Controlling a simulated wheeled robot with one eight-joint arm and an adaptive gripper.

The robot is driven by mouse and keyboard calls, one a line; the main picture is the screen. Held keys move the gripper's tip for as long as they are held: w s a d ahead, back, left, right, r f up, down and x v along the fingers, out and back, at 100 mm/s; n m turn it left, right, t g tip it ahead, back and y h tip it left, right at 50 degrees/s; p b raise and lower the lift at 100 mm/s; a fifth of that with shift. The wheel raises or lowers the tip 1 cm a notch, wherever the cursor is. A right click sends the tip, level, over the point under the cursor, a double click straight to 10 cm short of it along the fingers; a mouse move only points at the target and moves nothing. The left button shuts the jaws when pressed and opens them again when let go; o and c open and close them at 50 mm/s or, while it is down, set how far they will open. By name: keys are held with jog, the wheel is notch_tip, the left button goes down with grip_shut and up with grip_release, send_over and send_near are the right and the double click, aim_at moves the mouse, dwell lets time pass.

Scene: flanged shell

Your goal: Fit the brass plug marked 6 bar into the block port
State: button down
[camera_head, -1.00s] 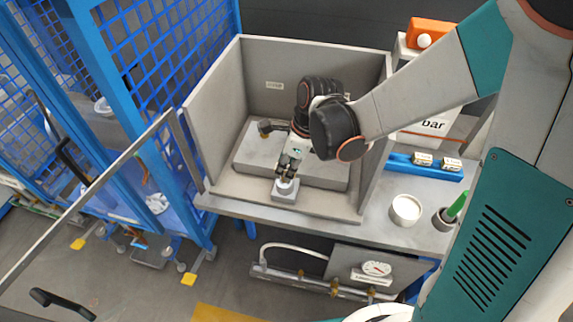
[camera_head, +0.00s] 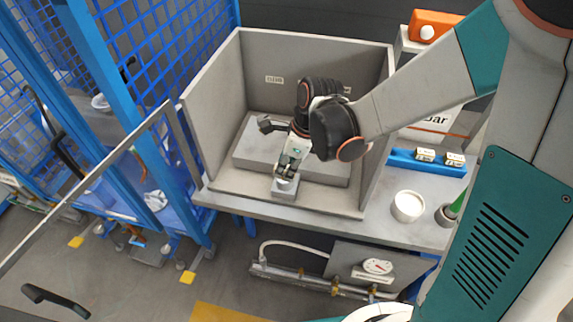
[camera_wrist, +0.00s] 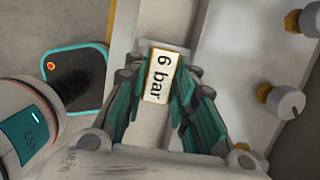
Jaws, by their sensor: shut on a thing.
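The 6 bar tag (camera_wrist: 161,76) shows between the fingers of my gripper (camera_wrist: 168,100) in the wrist view. It is a pale label with a brass-coloured edge, and the plug body itself is mostly hidden by the fingers. My gripper is shut on the plug. In the head view my gripper (camera_head: 288,170) points down at the small grey block (camera_head: 285,190) at the front of the booth. The fingertips are at or just above the block's top. The port is hidden, and I cannot tell whether the plug is in it.
Grey booth walls (camera_head: 212,105) stand left, right and behind. A raised grey slab (camera_head: 325,172) lies behind the block. To the right are a white cup (camera_head: 408,206) and a blue rack (camera_head: 402,161). A gauge (camera_head: 378,266) and pipework sit below the bench.

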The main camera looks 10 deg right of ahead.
jog(key=shift+f+b, duration=0.35)
jog(key=shift+f, duration=0.1)
jog(key=c, duration=1.2)
grip_release()
jog(key=shift+c, duration=0.2)
jog(key=v, duration=1.2)
jog(key=shift+s, duration=0.2)
